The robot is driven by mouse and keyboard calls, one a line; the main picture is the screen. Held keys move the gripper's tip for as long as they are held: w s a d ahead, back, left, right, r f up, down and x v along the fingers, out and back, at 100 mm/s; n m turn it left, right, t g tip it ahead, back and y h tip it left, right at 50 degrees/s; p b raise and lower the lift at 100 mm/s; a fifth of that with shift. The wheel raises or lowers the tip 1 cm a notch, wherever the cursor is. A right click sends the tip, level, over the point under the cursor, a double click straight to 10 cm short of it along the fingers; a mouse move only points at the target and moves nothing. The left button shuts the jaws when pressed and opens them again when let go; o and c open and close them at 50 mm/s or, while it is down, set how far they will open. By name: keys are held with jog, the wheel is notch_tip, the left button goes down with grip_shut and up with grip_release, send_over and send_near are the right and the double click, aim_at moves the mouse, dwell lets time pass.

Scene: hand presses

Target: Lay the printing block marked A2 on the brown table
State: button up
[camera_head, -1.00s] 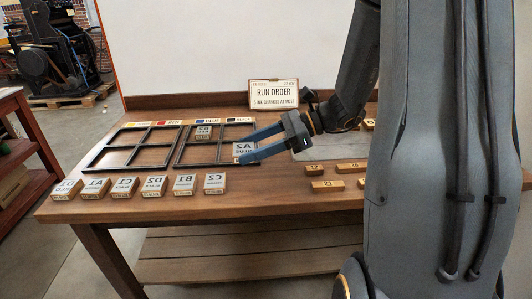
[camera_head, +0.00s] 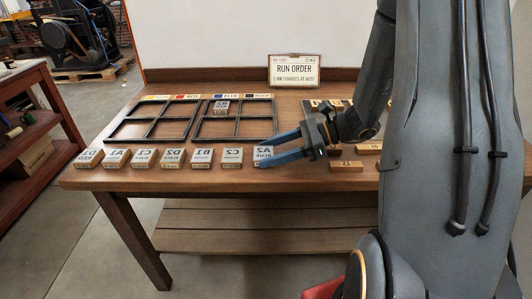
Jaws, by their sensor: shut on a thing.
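The printing block marked A2 (camera_head: 264,151) is between the blue fingers of my gripper (camera_head: 268,155), near the front edge of the brown table (camera_head: 210,182). My gripper is shut on it. The block is at the right end of the row of blocks, just right of the C2 block (camera_head: 232,156). I cannot tell whether its underside touches the table. Its lettering looks mirrored, and the lower finger hides part of it.
Blocks D1 (camera_head: 88,158), A1, C1, D2 and B1 (camera_head: 202,157) line the front edge. Behind them lie two black divided frames; the right frame (camera_head: 235,138) holds block B3 (camera_head: 222,106). A RUN ORDER sign (camera_head: 294,71) stands behind. Small wooden pieces (camera_head: 346,165) lie to the right.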

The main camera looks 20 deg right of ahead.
jog(key=shift+f, duration=0.15)
jog(key=o, duration=1.1)
